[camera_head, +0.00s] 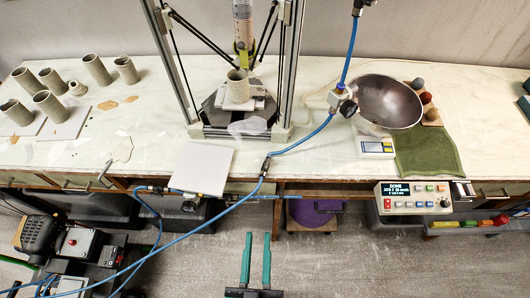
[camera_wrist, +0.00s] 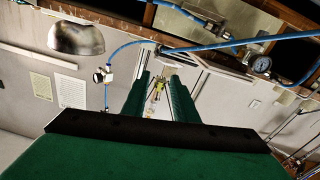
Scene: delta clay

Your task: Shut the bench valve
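A silver valve with a black knob (camera_head: 346,106) sits on the blue hose at the left side of the metal bowl; this looks like the bench valve. It also shows in the wrist view as the valve (camera_wrist: 103,75) on the hose, left of my fingers. Whether it is open or shut I cannot tell. My gripper (camera_head: 256,236) has two green fingers held apart with nothing between them. It is in front of the bench, below its front edge in the picture and well away from the valve. The fingers (camera_wrist: 160,76) also show open in the wrist view.
Blue hose (camera_head: 300,142) crosses the bench front.

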